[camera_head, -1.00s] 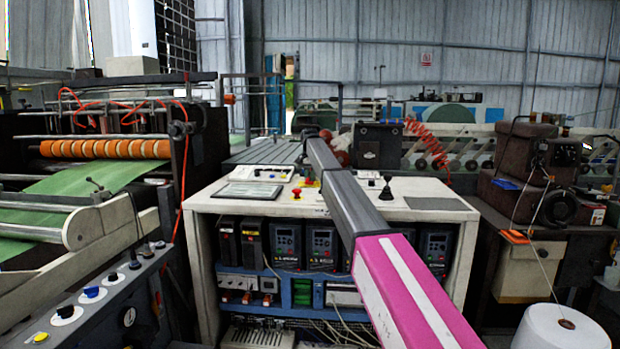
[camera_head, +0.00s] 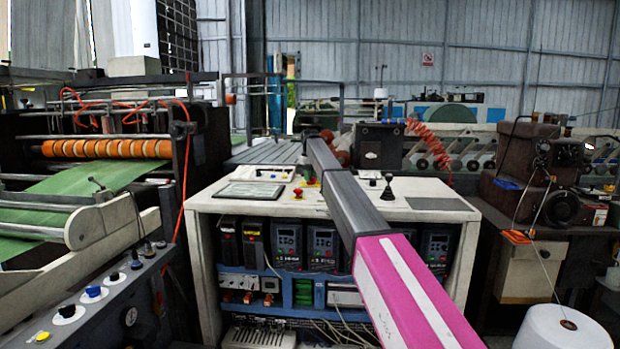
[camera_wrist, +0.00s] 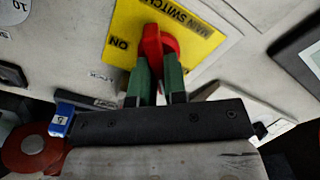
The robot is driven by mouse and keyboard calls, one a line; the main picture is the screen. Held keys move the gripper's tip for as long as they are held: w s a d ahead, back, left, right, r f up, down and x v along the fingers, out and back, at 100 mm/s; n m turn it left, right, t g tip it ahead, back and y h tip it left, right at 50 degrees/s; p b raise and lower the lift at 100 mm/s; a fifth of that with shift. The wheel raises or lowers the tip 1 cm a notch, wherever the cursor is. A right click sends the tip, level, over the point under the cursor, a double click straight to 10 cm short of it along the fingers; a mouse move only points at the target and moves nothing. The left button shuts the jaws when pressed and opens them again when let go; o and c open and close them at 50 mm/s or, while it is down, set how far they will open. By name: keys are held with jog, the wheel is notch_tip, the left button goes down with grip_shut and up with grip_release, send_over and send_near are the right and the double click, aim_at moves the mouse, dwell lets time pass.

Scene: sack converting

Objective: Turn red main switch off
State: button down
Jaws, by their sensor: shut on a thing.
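The red main switch (camera_wrist: 153,42) sits on a yellow plate (camera_wrist: 128,30) in the wrist view. The plate reads "MAIN SWITCH", with "ON" at its lower left. My gripper (camera_wrist: 158,68) has its two green fingers on either side of the red handle and is shut on it. The handle's lower part is hidden between the fingers, so its exact setting is hard to read. In the head view, my arm hides most of the switch and my gripper; only a bit of yellow shows beside the arm on the white console (camera_head: 225,202).
A red push button (camera_head: 297,193) and a flat panel (camera_head: 250,191) are on the console top left of my arm. A black knob (camera_head: 387,190) stands to the right. In the wrist view, a blue-tagged part (camera_wrist: 61,120) and a round red part (camera_wrist: 32,145) lie lower left.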

jog(key=shift+n, duration=0.6)
jog(key=c, duration=1.2)
grip_release()
jog(key=shift+o, duration=0.2)
jog(key=shift+r, duration=0.15)
notch_tip(320, 180, up, 11)
jog(key=shift+f, duration=0.2)
